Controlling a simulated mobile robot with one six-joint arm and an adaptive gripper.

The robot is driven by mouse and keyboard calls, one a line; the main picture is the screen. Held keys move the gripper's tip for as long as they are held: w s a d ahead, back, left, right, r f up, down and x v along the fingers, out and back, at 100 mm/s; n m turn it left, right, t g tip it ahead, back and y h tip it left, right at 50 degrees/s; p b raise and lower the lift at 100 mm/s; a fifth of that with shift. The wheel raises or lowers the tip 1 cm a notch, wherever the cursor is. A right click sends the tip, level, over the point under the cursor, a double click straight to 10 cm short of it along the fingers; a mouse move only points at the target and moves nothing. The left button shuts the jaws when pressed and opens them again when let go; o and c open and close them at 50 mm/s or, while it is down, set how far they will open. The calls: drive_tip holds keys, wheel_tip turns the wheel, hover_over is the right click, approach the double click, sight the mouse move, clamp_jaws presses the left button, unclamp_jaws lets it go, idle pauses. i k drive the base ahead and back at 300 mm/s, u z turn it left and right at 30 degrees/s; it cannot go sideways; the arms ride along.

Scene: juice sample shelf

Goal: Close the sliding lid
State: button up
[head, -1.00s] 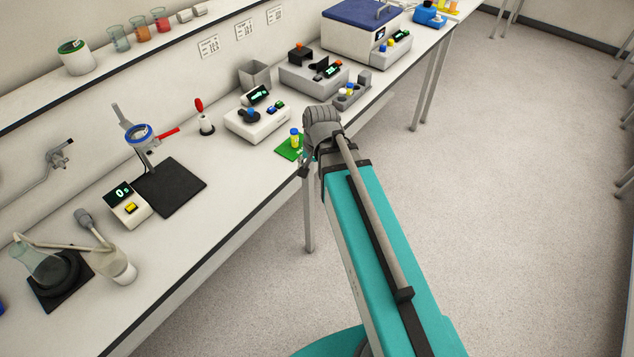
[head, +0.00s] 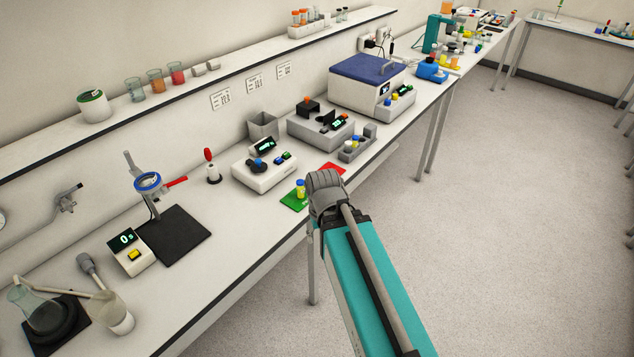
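A grey bench instrument (head: 303,128) stands at the middle of the bench. It carries a black block with an orange top (head: 308,107) on its left part, and a small dark raised piece (head: 327,119) in the middle beside a lit green display. I cannot tell for sure which part is the sliding lid, or how far open it is. My arm reaches up from the lower right and its visible end is at the bench's front edge, in front of a green mat. My gripper is not visible; the arm hides that area.
A small vial with a blue cap (head: 300,187) stands on the green mat (head: 292,203), with a red mat (head: 332,169) beside it. A grey vial rack (head: 360,149) is right of the instrument. A white device (head: 265,179) is at left. The floor at right is clear.

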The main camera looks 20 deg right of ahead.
sight(302, 108)
drive_tip(key=k, duration=0.65)
drive_tip(key=z, duration=0.5)
drive_tip(key=i, duration=1.65)
drive_tip(key=u, duration=0.5)
